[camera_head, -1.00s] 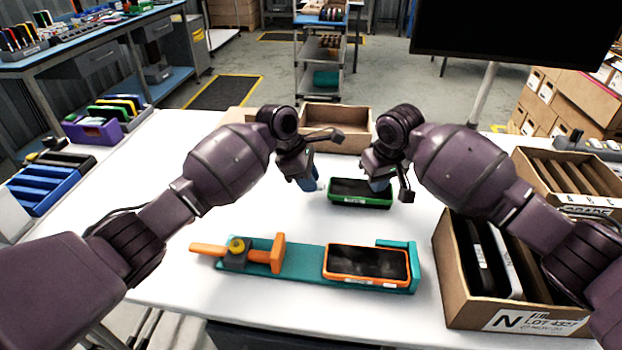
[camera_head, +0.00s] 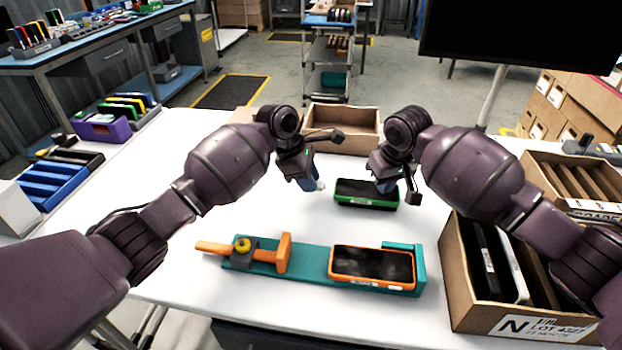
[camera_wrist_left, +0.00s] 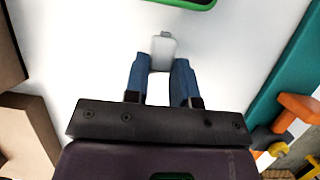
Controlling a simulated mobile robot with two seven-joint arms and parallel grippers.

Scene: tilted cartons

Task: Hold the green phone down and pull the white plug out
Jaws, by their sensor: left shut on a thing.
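The green phone (camera_head: 352,188) lies flat, dark screen up, on the white table. A corner of its green edge (camera_wrist_left: 190,3) shows at the top of the left wrist view. My left gripper (camera_head: 316,185) is left of the phone, shut on the white plug (camera_wrist_left: 163,48), which sits between its blue fingertips. The plug (camera_head: 321,186) is small in the head view. A strip of white table lies between plug and phone, so they are apart. My right gripper (camera_head: 384,188) has its blue fingertips down at the phone's right part; its finger gap is hidden.
In front lies a teal fixture (camera_head: 308,264) with an orange clamp and an orange phone (camera_head: 372,264). An open cardboard box (camera_head: 343,140) stands behind. A carton of dark and white devices (camera_head: 461,290) is at the right.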

